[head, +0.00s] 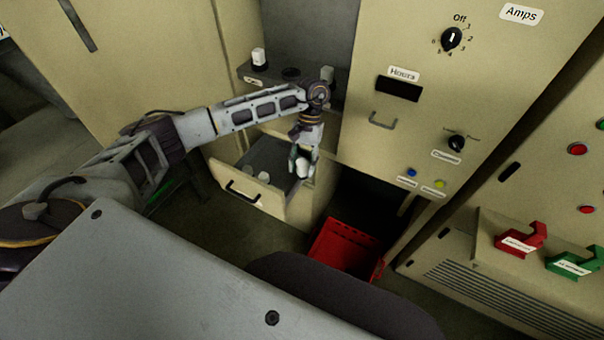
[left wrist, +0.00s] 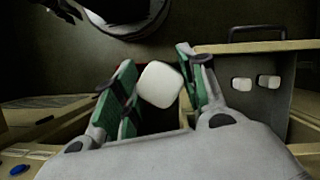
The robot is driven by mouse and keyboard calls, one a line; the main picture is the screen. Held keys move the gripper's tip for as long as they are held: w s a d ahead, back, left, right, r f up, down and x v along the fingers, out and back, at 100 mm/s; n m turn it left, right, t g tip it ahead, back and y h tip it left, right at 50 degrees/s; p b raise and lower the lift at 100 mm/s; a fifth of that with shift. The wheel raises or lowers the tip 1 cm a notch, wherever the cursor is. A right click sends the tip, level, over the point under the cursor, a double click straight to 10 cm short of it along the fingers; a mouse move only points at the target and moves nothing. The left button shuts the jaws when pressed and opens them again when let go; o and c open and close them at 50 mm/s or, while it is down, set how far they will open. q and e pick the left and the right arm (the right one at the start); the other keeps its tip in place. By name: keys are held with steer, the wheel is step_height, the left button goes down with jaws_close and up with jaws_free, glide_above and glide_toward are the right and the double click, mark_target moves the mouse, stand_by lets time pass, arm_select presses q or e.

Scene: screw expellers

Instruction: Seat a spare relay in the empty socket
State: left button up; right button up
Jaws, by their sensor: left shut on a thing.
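My left gripper (head: 302,164) is shut on a white relay (head: 303,170), held above the right side of the open drawer. In the left wrist view the relay (left wrist: 160,85) sits between the green-padded fingers of the gripper (left wrist: 158,88). Two more white relays (left wrist: 242,83) (left wrist: 267,82) lie in the drawer (left wrist: 262,115). The shelf (head: 272,80) above the drawer carries a white relay (head: 258,57) at its left. A dark round socket (head: 291,73) with no relay on it shows right of that. My arm partly covers the shelf's right end. My right gripper is not seen.
The open drawer (head: 244,198) juts out below my left forearm. A red bin (head: 345,248) stands on the floor right of it. The cabinet panel (head: 425,105) with knobs and a handle rises right of the shelf. Red and green levers are farther right.

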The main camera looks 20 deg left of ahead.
arm_select(q)
steer(key=w+a+r+m+t+p, duration=0.1)
steer(key=w+a+r+m+t, duration=0.2)
steer(key=r+m, duration=0.5)
steer(key=w+a+r+m+t+y+p, duration=0.1)
steer(key=w+a+r+m, duration=0.4)
steer(key=m, duration=0.9)
steer(key=w+a+r+m+t+y+p, duration=0.1)
steer(key=w+a+r+m+t, duration=0.3)
steer(key=a+r+m, duration=0.5)
steer(key=shift+w+a+r+m+t+p, duration=0.15)
steer(key=shift+w+r+m+t+p, duration=0.3)
steer(key=shift+r+m+p, duration=0.4)
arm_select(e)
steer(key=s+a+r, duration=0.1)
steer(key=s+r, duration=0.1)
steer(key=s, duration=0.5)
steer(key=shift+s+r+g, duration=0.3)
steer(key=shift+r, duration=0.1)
arm_select(q)
steer(key=shift+n+g, duration=0.25)
steer(key=shift+n, duration=0.2)
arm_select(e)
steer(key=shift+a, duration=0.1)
arm_select(q)
steer(key=shift+r, duration=0.1)
